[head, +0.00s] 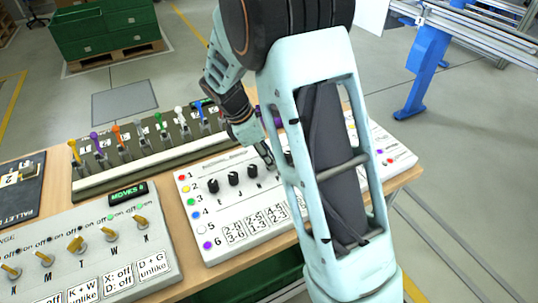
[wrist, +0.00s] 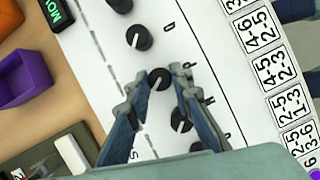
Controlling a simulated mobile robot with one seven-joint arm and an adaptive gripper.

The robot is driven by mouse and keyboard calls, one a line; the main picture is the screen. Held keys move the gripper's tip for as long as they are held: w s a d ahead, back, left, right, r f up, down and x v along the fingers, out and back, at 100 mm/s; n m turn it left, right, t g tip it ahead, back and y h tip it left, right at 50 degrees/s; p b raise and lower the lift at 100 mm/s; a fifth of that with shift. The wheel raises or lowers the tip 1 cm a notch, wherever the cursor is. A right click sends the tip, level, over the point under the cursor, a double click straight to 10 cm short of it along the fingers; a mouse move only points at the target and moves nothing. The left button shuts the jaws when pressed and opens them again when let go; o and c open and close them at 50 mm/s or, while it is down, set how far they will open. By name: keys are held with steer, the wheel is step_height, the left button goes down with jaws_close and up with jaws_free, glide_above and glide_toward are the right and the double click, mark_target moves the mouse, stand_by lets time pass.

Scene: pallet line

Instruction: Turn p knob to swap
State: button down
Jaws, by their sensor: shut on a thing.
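A white panel (head: 205,223) on the wooden table carries a row of black knobs with white pointer marks. In the wrist view, my gripper (wrist: 161,77) has its fingers on both sides of one black knob (wrist: 159,80), shut on it. In the head view, my gripper (head: 265,152) is down at the panel, right of three visible knobs, and my arm hides the panel's middle.
Number cards (head: 233,232) line the panel's front, with coloured dots at its left. A lever panel (head: 150,143) stands behind. A panel of yellow toggles (head: 80,275) lies at left, with a green "MOVES" display (head: 128,194). A purple bin (wrist: 22,78) is near in the wrist view.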

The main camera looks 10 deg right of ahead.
steer(key=m+g+p, duration=0.1)
steer(key=m, duration=0.1)
steer(key=m+p, duration=0.1)
steer(key=m, duration=0.1)
steer(key=shift+w+m+g, duration=0.15)
steer(key=shift+m+g, duration=0.15)
steer(key=shift+g, duration=0.1)
steer(key=m+g+y+p, duration=0.1)
steer(key=m, duration=0.2)
steer(key=shift+w+m, duration=0.1)
steer(key=shift+m, duration=0.2)
steer(key=m+g+y, duration=0.1)
steer(key=m, duration=0.2)
steer(key=shift+d+m, duration=0.15)
steer(key=shift+m, duration=0.15)
steer(key=shift+w+m+g+y+p, duration=0.1)
steer(key=shift+m+g+y+p, duration=0.45)
steer(key=shift+m, duration=1.15)
steer(key=shift+t, duration=0.25)
steer(key=c, duration=1.7)
jaws_free()
